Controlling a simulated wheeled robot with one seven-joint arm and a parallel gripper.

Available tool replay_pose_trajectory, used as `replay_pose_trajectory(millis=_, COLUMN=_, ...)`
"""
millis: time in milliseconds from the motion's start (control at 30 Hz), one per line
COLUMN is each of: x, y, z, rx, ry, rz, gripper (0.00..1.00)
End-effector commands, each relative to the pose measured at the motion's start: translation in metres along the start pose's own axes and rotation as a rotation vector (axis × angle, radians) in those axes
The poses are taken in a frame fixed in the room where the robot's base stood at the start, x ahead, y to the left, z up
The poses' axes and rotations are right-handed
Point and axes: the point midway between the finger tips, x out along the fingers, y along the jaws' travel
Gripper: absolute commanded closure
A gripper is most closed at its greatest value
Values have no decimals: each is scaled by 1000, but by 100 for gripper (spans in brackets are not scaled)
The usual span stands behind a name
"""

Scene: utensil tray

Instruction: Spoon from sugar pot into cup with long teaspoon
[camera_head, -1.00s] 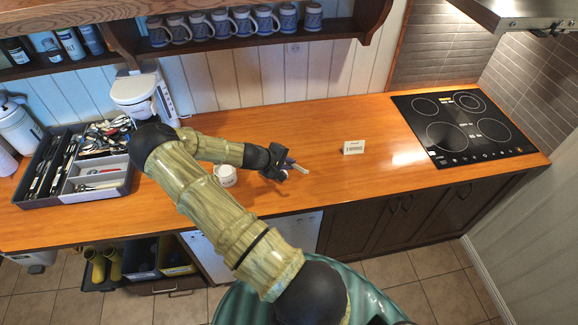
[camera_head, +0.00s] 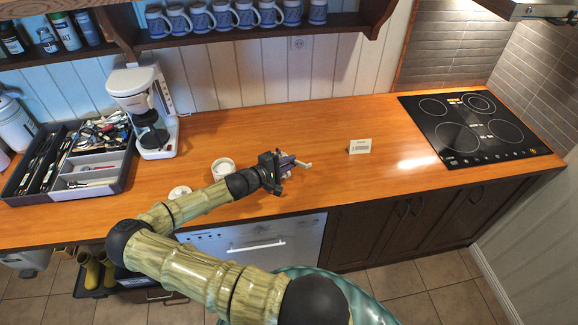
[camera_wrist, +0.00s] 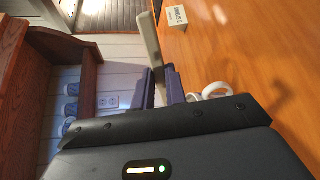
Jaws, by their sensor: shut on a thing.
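My gripper (camera_head: 288,165) is above the counter, left of the small card. It is shut on a pale, narrow handle-like piece (camera_wrist: 151,42), which stands up between the dark fingers in the wrist view. It is probably the teaspoon; its bowl is not visible. A white open pot (camera_head: 223,168) stands on the counter left of my gripper. A flat white round thing (camera_head: 180,192), possibly a lid, lies farther left by my arm. In the wrist view a white round thing with a ring-like handle (camera_wrist: 217,90), perhaps the cup, shows just right of the fingers, partly hidden.
A small white card (camera_head: 360,146) stands right of my gripper. A coffee maker (camera_head: 145,105) and a grey utensil tray (camera_head: 85,190) are on the left. A black hob (camera_head: 475,128) is on the right. Mugs line the shelf above.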

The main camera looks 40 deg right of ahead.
Motion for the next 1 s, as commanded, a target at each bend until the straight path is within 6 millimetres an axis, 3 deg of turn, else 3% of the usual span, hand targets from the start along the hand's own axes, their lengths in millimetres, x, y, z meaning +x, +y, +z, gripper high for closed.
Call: replay_pose_trajectory(millis=1000, x=6, y=29, z=10, rx=97, ry=64, rz=-498, gripper=100)
